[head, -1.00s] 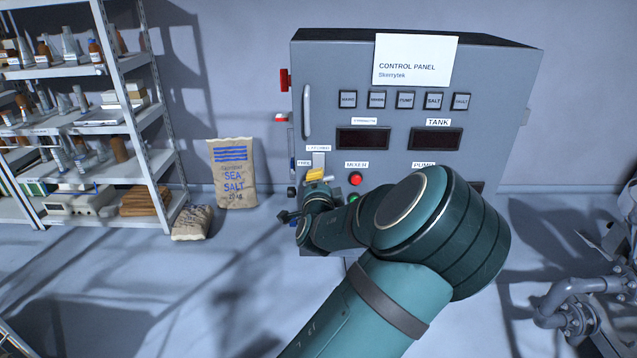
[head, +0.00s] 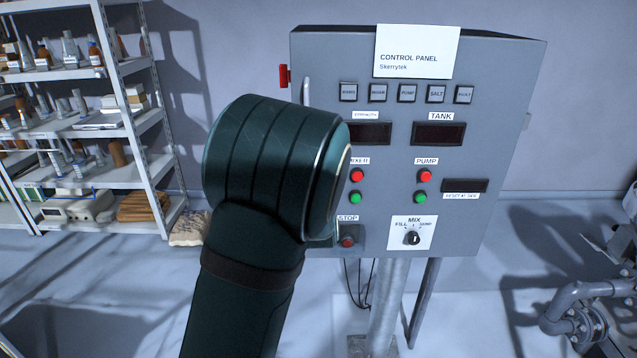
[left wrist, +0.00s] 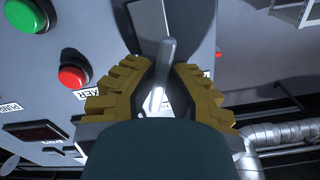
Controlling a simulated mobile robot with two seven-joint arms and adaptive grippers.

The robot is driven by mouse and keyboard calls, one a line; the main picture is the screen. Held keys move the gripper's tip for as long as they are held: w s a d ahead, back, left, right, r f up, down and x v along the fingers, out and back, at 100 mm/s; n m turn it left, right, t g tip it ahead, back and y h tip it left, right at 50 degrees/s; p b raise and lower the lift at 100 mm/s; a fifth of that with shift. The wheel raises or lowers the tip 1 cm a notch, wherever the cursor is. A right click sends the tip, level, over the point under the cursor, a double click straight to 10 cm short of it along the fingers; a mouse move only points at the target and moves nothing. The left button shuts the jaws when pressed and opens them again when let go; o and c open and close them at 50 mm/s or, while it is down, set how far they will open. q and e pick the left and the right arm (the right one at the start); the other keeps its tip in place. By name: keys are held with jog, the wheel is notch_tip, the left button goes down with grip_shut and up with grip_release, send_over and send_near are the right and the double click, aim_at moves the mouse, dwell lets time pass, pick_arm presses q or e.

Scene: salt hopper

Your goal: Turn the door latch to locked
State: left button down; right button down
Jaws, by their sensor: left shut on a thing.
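The door latch shows in the left wrist view as a pale grey metal lever (left wrist: 159,75) on a light plate of the cabinet front. My left gripper (left wrist: 162,82) has its yellow ribbed fingers on both sides of the lever and is shut on it. In the head view my left arm covers the latch, its labels and the gripper. The control panel cabinet (head: 480,110) stands upright with its grey door face towards me. I cannot read the latch's setting from these frames. My right gripper is in neither view.
Close by the lever are a red button (left wrist: 73,70) and a green button (left wrist: 27,14). The mix knob (head: 413,238) is low on the panel. A shelf rack (head: 145,130) stands at the left, pipes (head: 575,310) at the right.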

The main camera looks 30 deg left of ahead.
pick_arm(q)
jog(key=shift+n+b, duration=1.2)
jog(key=shift+n, duration=1)
jog(key=shift+r, duration=0.1)
jog(key=c, duration=1)
grip_release()
jog(key=v, duration=1.2)
jog(key=shift+a, duration=0.1)
